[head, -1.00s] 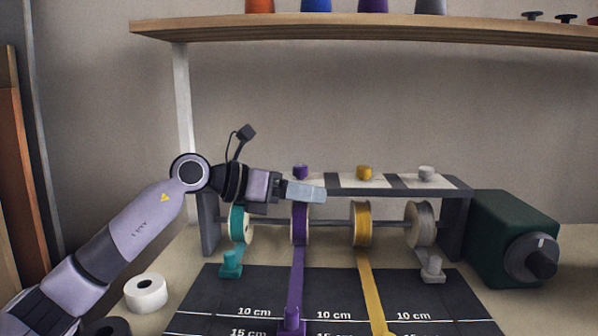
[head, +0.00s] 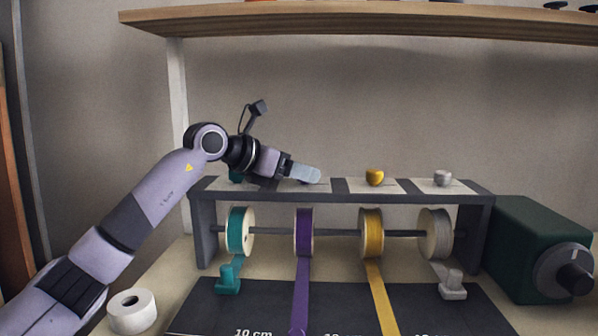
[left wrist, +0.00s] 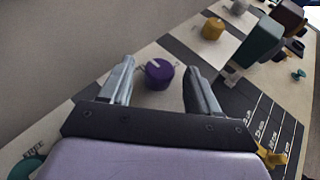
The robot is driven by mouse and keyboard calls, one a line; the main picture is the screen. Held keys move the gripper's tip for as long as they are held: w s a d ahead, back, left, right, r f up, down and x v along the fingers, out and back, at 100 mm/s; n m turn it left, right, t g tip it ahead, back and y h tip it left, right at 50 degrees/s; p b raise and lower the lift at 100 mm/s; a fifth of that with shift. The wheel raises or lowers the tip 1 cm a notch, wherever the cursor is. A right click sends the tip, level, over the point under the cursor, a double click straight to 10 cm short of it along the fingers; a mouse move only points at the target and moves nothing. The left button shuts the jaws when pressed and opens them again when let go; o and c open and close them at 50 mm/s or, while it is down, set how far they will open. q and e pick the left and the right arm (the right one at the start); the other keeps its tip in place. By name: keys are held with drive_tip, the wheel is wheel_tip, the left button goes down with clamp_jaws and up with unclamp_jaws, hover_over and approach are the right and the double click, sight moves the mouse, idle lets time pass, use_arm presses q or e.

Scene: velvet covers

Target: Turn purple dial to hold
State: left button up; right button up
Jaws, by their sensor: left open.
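The purple dial (left wrist: 159,74) sits on a pale panel on top of the dark rack (head: 340,199). Its white pointer line points to the upper left in the left wrist view; lettering beside it is too small to read. My left gripper (left wrist: 160,78) is open, with one finger on each side of the dial and a visible gap to both. In the head view the left gripper (head: 306,174) is over the purple panel and hides the dial. Below hangs the purple ribbon spool (head: 304,232). My right gripper is not in view.
A yellow dial (head: 375,177) and a grey dial (head: 442,178) stand to the right on the rack. A teal dial (head: 236,175) is partly hidden behind my left arm. A green box with a knob (head: 520,245) stands at right. A wooden shelf (head: 360,24) runs above.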

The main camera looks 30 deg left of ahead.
use_arm(q)
drive_tip(key=shift+w+d+f, duration=0.1)
drive_tip(key=shift+w, duration=0.2)
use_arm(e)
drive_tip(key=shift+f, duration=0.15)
